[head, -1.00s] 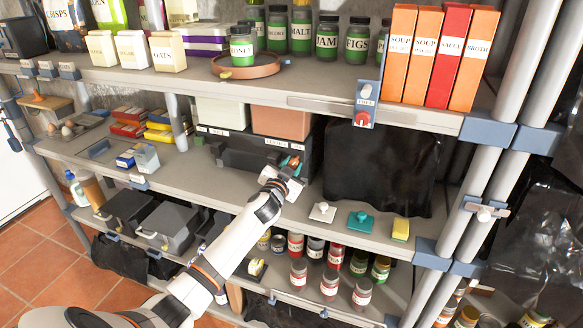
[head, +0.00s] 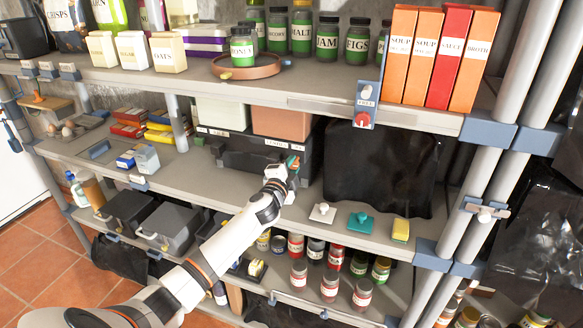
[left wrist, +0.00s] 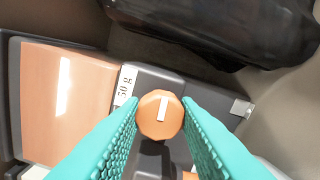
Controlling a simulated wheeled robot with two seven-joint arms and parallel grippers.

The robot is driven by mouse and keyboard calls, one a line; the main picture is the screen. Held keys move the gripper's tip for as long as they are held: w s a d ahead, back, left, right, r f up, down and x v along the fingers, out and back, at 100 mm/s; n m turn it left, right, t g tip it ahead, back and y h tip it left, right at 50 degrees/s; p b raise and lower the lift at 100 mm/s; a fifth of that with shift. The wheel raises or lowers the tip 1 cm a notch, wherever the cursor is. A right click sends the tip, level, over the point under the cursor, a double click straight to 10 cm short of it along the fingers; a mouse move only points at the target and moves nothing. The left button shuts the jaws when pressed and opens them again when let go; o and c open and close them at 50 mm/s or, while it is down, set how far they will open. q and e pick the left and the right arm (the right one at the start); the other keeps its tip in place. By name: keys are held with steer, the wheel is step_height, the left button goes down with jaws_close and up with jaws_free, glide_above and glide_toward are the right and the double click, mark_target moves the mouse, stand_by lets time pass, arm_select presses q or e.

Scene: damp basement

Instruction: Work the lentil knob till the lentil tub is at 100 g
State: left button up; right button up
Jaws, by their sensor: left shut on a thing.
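A dark dispenser (head: 238,152) stands on the middle shelf, with a pale hopper (head: 222,113) and an orange hopper (head: 282,123) on top. In the left wrist view the orange hopper (left wrist: 70,100) is at the left, beside a white label (left wrist: 125,85) that seems to read "50 g". My left gripper (head: 291,163) is at the dispenser's right front. Its teal fingers (left wrist: 160,120) are shut on a round orange knob (left wrist: 155,103) with a white mark. Any tub beneath is hidden. My right gripper is not in view.
A white-handled piece (head: 322,212), a teal one (head: 360,222) and a yellow sponge (head: 400,230) lie right of my gripper. A black sheet (head: 378,170) hangs behind them. Jars (head: 330,286) stand on the shelf below. The upper shelf edge (head: 330,103) overhangs the dispenser.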

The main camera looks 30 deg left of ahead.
arm_select(q)
steer(key=shift+m, duration=0.6)
steer(key=o, duration=1)
steer(key=shift+c, duration=0.2)
steer(key=shift+s, duration=0.1)
steer(key=b+v, duration=0.2)
steer(key=v, duration=1)
steer(key=shift+f, duration=0.1)
